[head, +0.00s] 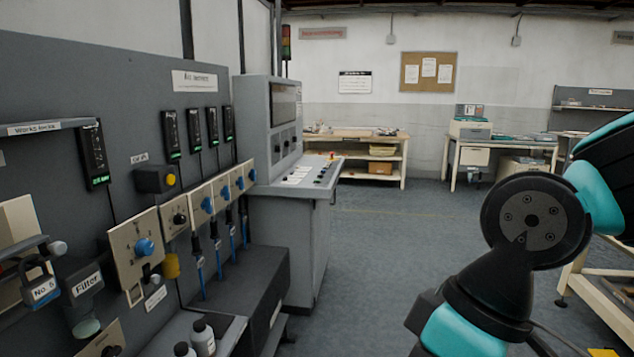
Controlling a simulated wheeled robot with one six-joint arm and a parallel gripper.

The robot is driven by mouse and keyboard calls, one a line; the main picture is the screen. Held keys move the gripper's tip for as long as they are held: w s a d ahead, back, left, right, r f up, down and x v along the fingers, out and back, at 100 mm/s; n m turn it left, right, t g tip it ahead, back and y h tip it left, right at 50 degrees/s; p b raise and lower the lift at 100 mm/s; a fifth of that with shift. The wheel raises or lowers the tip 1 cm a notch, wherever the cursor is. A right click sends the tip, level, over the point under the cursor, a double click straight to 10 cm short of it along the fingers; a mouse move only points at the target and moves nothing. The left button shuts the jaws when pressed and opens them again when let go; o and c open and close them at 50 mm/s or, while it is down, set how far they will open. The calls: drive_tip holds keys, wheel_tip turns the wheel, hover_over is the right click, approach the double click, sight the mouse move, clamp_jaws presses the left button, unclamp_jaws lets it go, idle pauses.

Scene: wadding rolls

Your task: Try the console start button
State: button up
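The grey console (271,128) stands in the middle left, past the end of the wall panel. It has a dark screen on its upright part and a sloped desk (290,178) with small buttons and pale labels. A small red-topped button (332,156) shows at the desk's far edge. The buttons are too small to read, so I cannot tell which one is the start button. My arm, black and teal, fills the right side. My gripper is outside the picture.
A grey panel (120,85) with blue knobs, gauges and hoses runs along the left. A low dark box (255,290) and bottles (203,338) sit below it. Benches (350,140) stand at the back. The floor (385,230) between console and my arm is clear.

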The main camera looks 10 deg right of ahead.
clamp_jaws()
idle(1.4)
